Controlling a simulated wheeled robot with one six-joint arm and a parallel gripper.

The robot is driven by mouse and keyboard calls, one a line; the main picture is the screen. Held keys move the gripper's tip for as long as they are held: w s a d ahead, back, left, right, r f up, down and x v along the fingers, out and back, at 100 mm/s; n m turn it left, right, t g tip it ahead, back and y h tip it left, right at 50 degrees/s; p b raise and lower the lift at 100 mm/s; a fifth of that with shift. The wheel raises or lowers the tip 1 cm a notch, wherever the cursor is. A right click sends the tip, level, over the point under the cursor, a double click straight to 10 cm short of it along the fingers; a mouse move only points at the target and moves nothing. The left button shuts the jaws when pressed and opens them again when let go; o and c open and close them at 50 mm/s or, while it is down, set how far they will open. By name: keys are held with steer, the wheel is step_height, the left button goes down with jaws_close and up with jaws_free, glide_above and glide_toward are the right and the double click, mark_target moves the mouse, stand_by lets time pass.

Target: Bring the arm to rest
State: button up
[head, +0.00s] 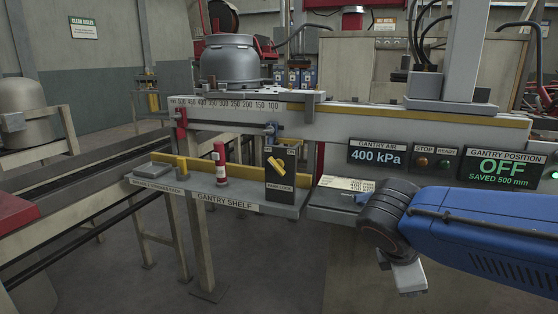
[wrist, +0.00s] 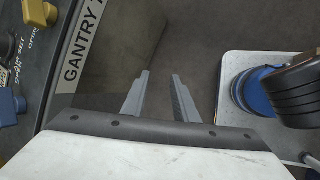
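My blue arm (head: 480,235) reaches in from the right of the head view, bent down at a dark joint, with a pale end part (head: 408,277) below it. The fingers cannot be made out there. In the wrist view, my gripper (wrist: 160,76) shows two grey fingers standing apart with nothing between them. They point over bare dark floor and touch nothing.
The gantry shelf (head: 235,200) carries a red-and-white cylinder (head: 220,163) and a park lock box (head: 281,175) with a yellow handle. The gantry air display (head: 377,156) reads 400 kPa. The gantry position display (head: 502,168) reads OFF, saved 500 mm. A labelled panel (wrist: 40,60) lies left of the fingers.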

steer(key=s+f+m+y, duration=0.2)
steer(key=s+m, duration=0.2)
steer(key=m, duration=0.4)
steer(key=s+d+f+m+t+y, duration=0.1)
steer(key=s+f+m+y, duration=0.1)
steer(key=m, duration=0.6)
steer(key=shift+s+d+y, duration=0.3)
steer(key=shift+s+y, duration=0.3)
steer(key=shift+s, duration=0.25)
steer(key=shift+f, duration=0.1)
stand_by(0.6)
